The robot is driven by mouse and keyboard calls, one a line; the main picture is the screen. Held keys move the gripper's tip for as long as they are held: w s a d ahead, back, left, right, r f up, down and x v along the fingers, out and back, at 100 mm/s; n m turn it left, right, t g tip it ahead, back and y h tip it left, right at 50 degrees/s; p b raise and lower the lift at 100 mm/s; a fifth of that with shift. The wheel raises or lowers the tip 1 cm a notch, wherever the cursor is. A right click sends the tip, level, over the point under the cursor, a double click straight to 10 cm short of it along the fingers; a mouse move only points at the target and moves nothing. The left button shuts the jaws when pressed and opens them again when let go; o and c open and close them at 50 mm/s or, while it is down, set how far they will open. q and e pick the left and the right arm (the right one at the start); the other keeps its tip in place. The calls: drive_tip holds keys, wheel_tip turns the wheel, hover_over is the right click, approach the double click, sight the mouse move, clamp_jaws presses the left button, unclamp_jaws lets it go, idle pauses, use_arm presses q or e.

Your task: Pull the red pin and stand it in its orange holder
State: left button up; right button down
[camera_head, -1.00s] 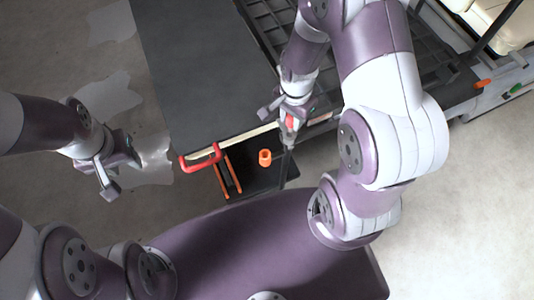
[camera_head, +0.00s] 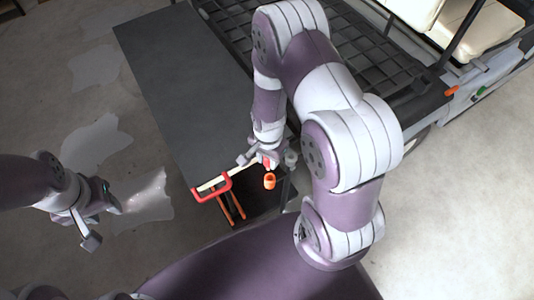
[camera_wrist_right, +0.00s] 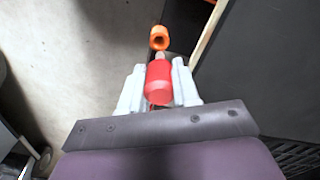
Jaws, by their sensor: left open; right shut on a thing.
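The red pin (camera_wrist_right: 158,82) is between the fingers of my right gripper (camera_wrist_right: 158,88) in the right wrist view, its pale tip pointing toward the orange holder. In the head view the pin (camera_head: 266,162) shows as a small red spot at my right gripper (camera_head: 268,160). The orange holder (camera_head: 269,181) is a short open cup just below that gripper in the head view; it also shows in the right wrist view (camera_wrist_right: 159,37). The pin looks apart from the holder in the wrist view. My left gripper (camera_head: 97,228) is open and empty over the floor at left.
A dark flat panel (camera_head: 185,90) with a red handle (camera_head: 212,190) at its near edge lies left of my right arm. Orange bars (camera_head: 232,207) hang beneath. A cart with a black grid rack (camera_head: 375,50) stands behind. Open floor (camera_head: 465,190) lies at right.

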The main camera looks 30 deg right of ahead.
drive_tip(key=shift+d+f, duration=0.25)
drive_tip(key=shift+d, duration=0.5)
drive_tip(key=shift+a+r, duration=0.1)
drive_tip(key=shift+a, duration=0.3)
drive_tip(key=shift+a+f+b, duration=0.1)
drive_tip(key=shift+f+b, duration=0.2)
drive_tip(key=shift+f, duration=0.2)
use_arm(q)
drive_tip(key=f+b, duration=0.1)
drive_tip(key=f, duration=0.1)
drive_tip(key=d+f+b, duration=0.1)
drive_tip(key=f+b, duration=0.1)
use_arm(e)
wheel_tip(320, 180, down, 5)
drive_tip(key=shift+r, duration=0.1)
use_arm(q)
drive_tip(key=shift+r, duration=0.1)
use_arm(e)
drive_tip(key=shift+d, duration=0.2)
